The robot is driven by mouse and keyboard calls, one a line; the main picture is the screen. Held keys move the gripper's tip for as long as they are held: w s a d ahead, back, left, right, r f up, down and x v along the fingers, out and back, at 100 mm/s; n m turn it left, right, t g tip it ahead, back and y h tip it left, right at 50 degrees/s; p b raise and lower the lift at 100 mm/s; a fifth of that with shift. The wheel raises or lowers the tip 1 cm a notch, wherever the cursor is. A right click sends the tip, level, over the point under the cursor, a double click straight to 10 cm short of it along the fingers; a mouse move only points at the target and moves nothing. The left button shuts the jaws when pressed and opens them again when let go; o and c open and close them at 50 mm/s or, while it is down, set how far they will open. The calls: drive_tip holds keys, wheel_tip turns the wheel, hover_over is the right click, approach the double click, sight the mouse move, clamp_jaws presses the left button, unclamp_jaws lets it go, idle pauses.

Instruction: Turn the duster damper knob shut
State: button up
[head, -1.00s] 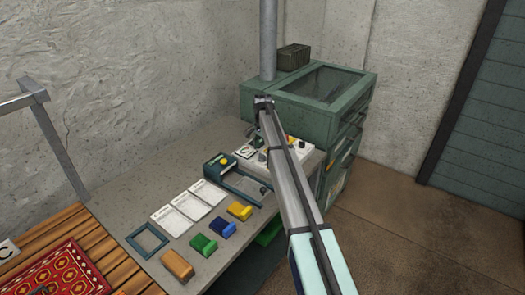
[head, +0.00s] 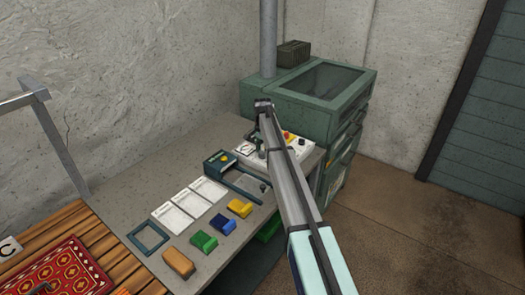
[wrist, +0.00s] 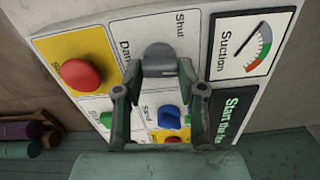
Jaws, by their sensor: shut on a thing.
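The damper knob (wrist: 158,56) is a grey, rounded knob on the white control panel (wrist: 215,22). The word "Shut" is printed near it on one side, and a partly hidden word starting "Da" is on the other. My gripper (wrist: 161,70) has its two dark fingers on either side of the knob, shut on it. The fingers hide the knob's lower sides, and its exact turn angle is hard to tell. In the head view my gripper (head: 262,138) is over the panel (head: 248,151), partly hidden by my arm.
Close to the knob are a red button (wrist: 80,75) on yellow, a suction gauge (wrist: 241,47) and a blue knob (wrist: 167,117). A green cabinet (head: 300,112) stands behind the panel. White cards and coloured blocks lie on the bench to the left.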

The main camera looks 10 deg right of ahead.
drive_tip(key=shift+f+n, duration=0.1)
drive_tip(key=shift+n, duration=0.2)
drive_tip(key=shift+f+n+b, duration=0.1)
drive_tip(key=shift+n+b, duration=0.65)
drive_tip(key=shift+n, duration=0.25)
drive_tip(key=n+b, duration=0.1)
drive_tip(key=n, duration=0.2)
drive_tip(key=n+b, duration=0.1)
drive_tip(key=n, duration=0.3)
drive_tip(key=shift+a+n+b, duration=0.1)
drive_tip(key=shift+n+b, duration=0.55)
drive_tip(key=shift+n, duration=1.05)
drive_tip(key=o, duration=1.1)
drive_tip(key=shift+o, duration=0.2)
drive_tip(key=shift+r, duration=0.2)
